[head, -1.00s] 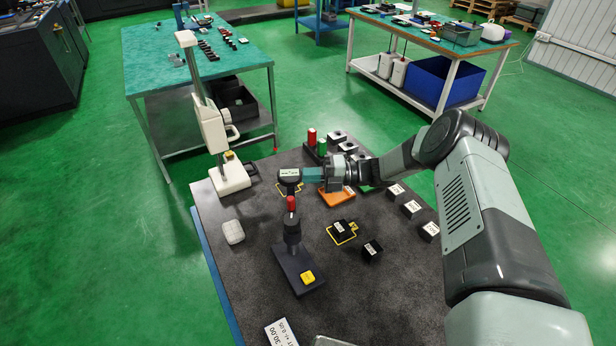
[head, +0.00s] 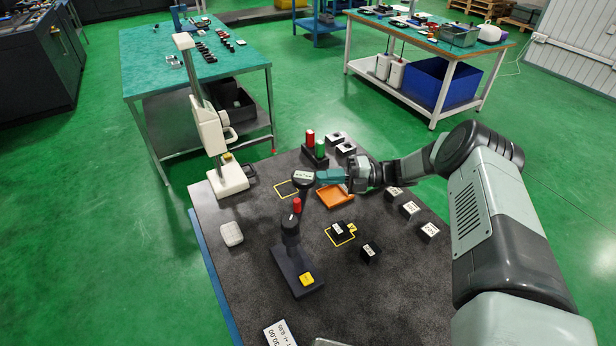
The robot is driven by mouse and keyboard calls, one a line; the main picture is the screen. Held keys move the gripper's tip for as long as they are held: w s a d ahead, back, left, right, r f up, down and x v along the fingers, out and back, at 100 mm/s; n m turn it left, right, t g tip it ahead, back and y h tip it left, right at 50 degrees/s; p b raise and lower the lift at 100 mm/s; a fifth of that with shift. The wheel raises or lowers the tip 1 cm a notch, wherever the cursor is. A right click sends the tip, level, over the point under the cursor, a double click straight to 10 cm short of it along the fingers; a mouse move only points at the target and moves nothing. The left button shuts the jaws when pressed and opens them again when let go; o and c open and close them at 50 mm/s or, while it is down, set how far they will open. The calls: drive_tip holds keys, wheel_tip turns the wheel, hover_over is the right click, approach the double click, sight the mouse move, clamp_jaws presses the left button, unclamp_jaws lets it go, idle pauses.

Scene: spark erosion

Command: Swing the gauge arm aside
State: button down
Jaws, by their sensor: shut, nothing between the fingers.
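The gauge stand has a dark base (head: 293,262) with a yellow block (head: 306,279) on it, near the middle of the dark bench top. Its gauge arm rises from the dark post (head: 290,224), past a red knob (head: 297,204), to a dark round head (head: 303,177) with a pale label. My gripper (head: 319,177) is shut and empty, its teal fingers just right of the head. They look to be touching its side, though the exact contact is too small to see. A yellow outlined square (head: 276,189) lies bare on the bench left of the head.
An orange tray (head: 334,198) lies below my gripper. A holder with red (head: 310,138) and green (head: 320,149) cylinders stands behind. A tall white instrument (head: 208,130) stands left. Labelled dark blocks (head: 371,252) lie to the right. The bench's left front is mostly clear.

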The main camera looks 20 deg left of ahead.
drive_tip(key=shift+v, duration=1.9)
drive_tip(key=shift+w+r, duration=0.1)
drive_tip(key=shift+w, duration=0.05)
